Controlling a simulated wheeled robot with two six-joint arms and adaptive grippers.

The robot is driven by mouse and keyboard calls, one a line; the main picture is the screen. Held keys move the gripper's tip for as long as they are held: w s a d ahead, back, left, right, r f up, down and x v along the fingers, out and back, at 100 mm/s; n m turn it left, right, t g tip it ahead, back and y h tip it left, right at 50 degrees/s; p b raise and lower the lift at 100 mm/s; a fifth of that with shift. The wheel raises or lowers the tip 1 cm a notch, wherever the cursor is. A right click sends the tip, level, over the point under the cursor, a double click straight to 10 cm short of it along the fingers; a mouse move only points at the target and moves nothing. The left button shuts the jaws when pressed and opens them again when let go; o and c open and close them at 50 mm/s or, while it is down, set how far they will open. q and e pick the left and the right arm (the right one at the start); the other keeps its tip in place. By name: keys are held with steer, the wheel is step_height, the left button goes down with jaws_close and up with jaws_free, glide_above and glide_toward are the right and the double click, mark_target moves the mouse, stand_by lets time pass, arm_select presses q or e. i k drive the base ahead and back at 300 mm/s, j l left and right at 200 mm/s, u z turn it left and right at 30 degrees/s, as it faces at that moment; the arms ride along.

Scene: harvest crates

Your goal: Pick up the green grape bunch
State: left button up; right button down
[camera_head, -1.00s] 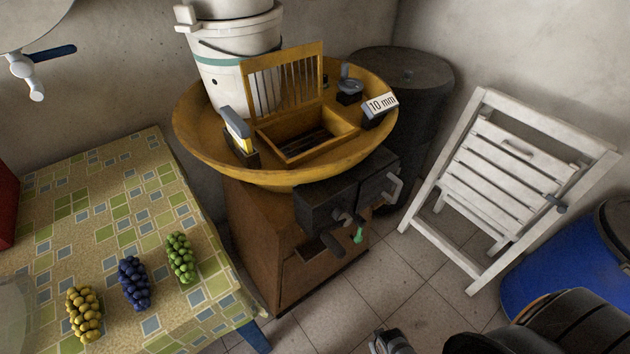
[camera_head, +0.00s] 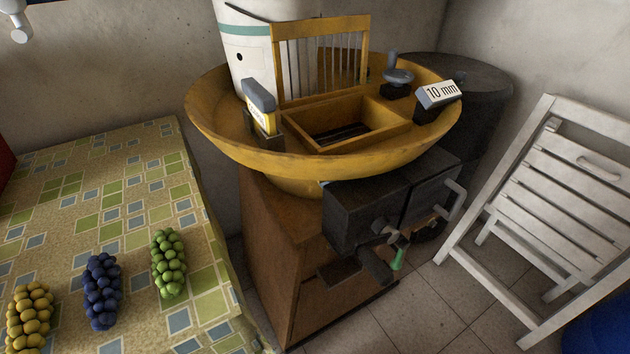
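The green grape bunch (camera_head: 169,264) lies on the table with the patterned cloth (camera_head: 107,186), near its right edge. A dark blue grape bunch (camera_head: 102,291) lies to its left, and a yellow grape bunch (camera_head: 30,318) lies further left at the picture's edge. The three bunches are apart from each other.
A wooden machine with a wide yellow bowl (camera_head: 225,135) and a dark crank housing (camera_head: 366,214) stands right of the table. A white folding chair (camera_head: 575,195) leans at the right. Tiled floor (camera_head: 440,300) is clear between them.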

mark_target(168, 270)
steer(key=j+u, duration=0.1)
steer(key=u, duration=0.55)
steer(key=i+j+u, duration=0.1)
steer(key=u, duration=0.25)
steer(key=k+j, duration=0.15)
steer(key=j, duration=0.2)
